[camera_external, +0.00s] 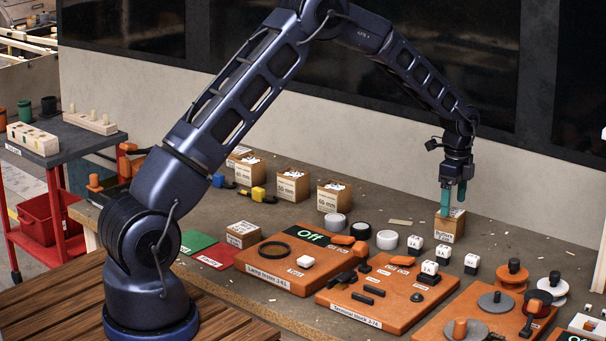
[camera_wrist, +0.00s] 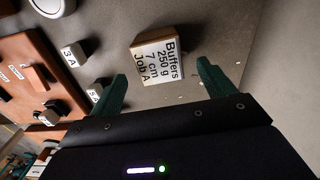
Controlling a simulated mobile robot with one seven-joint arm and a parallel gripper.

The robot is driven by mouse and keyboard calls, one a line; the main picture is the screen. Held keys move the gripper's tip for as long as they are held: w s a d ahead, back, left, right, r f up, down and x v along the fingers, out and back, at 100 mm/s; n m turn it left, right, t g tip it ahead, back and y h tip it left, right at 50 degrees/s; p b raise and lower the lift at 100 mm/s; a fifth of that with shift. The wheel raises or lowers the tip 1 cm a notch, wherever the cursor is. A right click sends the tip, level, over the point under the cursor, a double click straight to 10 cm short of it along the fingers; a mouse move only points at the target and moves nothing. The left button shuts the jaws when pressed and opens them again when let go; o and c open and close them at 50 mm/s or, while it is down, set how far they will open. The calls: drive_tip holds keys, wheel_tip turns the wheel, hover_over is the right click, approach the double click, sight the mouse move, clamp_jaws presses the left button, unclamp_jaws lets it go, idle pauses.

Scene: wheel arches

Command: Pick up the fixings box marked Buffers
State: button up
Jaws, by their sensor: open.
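The Buffers box (camera_wrist: 157,62) is a small brown block with a white label reading "Buffers 250 g 7 cm Job A". In the external view this box (camera_external: 447,228) stands on the bench beneath my gripper, its label too small to read there. My gripper (camera_external: 454,196) points down over it with green fingers open. In the wrist view my gripper (camera_wrist: 162,72) has its fingertips apart, with the box beyond and between them. One finger overlaps the box top in the external view; I cannot tell whether it touches.
Similar labelled boxes (camera_external: 291,186) stand farther left along the bench. White cubes (camera_external: 414,245) and the orange terminal block board (camera_external: 385,306) lie in front of the Buffers box. The wall (camera_external: 400,165) is behind. Bare bench (camera_external: 510,236) shows to the right.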

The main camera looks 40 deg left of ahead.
sight(451, 211)
drive_tip(key=shift+a+f, duration=0.2)
drive_tip(key=shift+f, duration=2.9)
drive_tip(key=c, duration=1.2)
drive_tip(key=shift+r, duration=0.15)
